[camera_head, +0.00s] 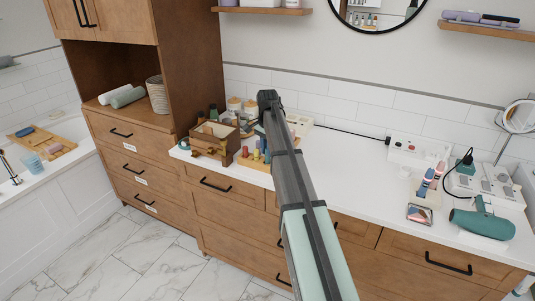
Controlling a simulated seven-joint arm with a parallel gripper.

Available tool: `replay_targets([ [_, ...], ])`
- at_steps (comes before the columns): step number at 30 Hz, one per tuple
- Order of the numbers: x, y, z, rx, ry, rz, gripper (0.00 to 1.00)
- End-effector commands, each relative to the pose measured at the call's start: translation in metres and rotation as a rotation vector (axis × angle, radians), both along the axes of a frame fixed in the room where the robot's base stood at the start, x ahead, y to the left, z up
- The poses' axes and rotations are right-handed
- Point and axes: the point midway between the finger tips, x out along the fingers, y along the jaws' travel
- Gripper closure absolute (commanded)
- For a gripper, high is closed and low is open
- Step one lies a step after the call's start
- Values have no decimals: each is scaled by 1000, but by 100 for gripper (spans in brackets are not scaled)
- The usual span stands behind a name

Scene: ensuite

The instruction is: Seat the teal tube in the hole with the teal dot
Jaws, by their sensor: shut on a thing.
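My arm reaches from the bottom of the view up to the counter, and its dark wrist hides much of the work spot. My gripper (263,121) points down beside the wrist and is mostly hidden. It is shut on a small dark teal piece (259,130), which looks like the teal tube. This piece shows just left of the arm, above a wooden rack (250,163). Small yellow, blue and red tubes stand at the rack. The holes and the teal dot are too small or hidden to make out. I cannot tell whether the tube touches the rack.
A wooden box (214,143) with compartments stands left of the rack, with jars (234,105) and dark bottles behind it. A pale block (300,124) lies right of the wrist. The counter's middle is clear. A teal hair dryer (484,224) and a white socket box (417,150) are right.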

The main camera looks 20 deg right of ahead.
Motion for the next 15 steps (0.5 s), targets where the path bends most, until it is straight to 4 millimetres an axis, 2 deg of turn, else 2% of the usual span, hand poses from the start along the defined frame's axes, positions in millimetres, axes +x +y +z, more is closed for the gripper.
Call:
replay_targets([
  [4,-1,0,-18,0,1,0,100],
  [15,0,0,-21,0,0,0,100],
])
